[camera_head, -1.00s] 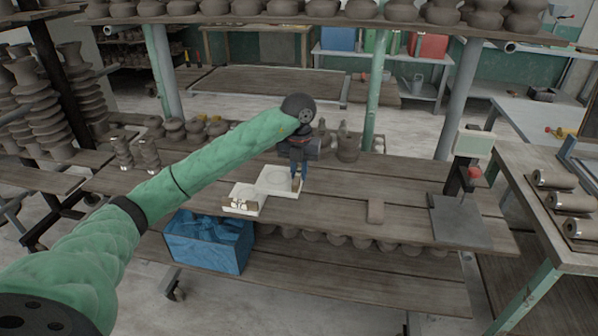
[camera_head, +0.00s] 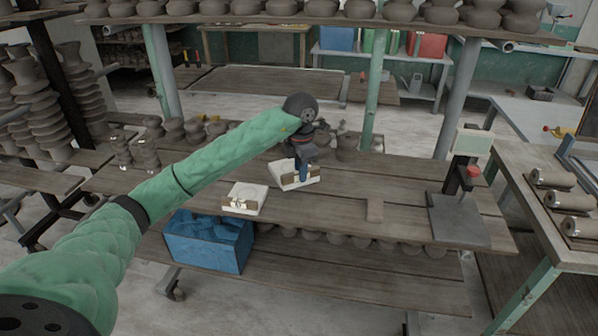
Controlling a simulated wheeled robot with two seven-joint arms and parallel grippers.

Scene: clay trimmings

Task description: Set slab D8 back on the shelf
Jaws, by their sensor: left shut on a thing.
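No D8 label is readable on either. My right gripper is not in view.
A small brown block (camera_head: 375,210) stands right of the slabs. A device with a dark plate (camera_head: 459,221) is at the shelf's right end. Clay pots (camera_head: 346,146) line the back. A blue crate (camera_head: 208,242) sits below left. Boards between slabs and device are mostly clear.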

